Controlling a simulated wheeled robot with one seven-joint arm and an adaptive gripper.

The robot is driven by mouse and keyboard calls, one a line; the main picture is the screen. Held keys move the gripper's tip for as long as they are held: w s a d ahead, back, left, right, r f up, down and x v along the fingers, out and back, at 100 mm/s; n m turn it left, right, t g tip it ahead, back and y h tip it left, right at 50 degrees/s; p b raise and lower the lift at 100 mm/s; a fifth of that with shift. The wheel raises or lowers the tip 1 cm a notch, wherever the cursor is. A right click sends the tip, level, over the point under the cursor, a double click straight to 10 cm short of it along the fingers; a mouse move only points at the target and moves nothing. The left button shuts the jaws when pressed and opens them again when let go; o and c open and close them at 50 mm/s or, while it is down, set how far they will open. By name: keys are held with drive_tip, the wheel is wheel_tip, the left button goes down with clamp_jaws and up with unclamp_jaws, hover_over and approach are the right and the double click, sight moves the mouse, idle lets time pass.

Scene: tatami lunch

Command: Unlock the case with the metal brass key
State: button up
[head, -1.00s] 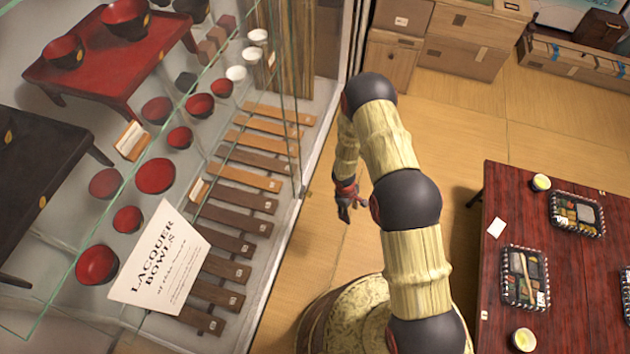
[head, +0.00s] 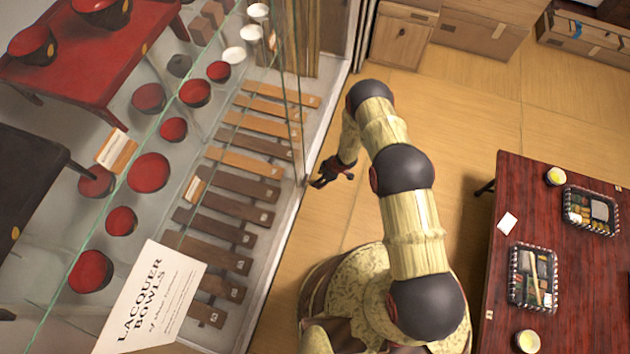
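The glass display case (head: 277,232) fills the left of the head view, with lacquer bowls and wooden strips inside. A small dark fitting (head: 307,181) shows on its front edge; I cannot tell whether it is the lock. My gripper (head: 318,183) is close to this edge, its dark fingers pointing left toward the fitting. I cannot tell whether the fingers touch the case or are open or shut. The brass key cannot be made out, in my gripper or elsewhere.
A red-brown table (head: 490,268) with lunch trays and cups stands at the right. Cardboard boxes (head: 480,45) and a small wooden cabinet (head: 402,38) stand at the back. The tatami floor (head: 455,110) between is clear.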

drive_tip(key=b+x, duration=0.2)
drive_tip(key=x, duration=0.3)
drive_tip(key=shift+f, duration=0.15)
drive_tip(key=c, duration=0.3)
drive_tip(key=c, duration=0.8)
clamp_jaws()
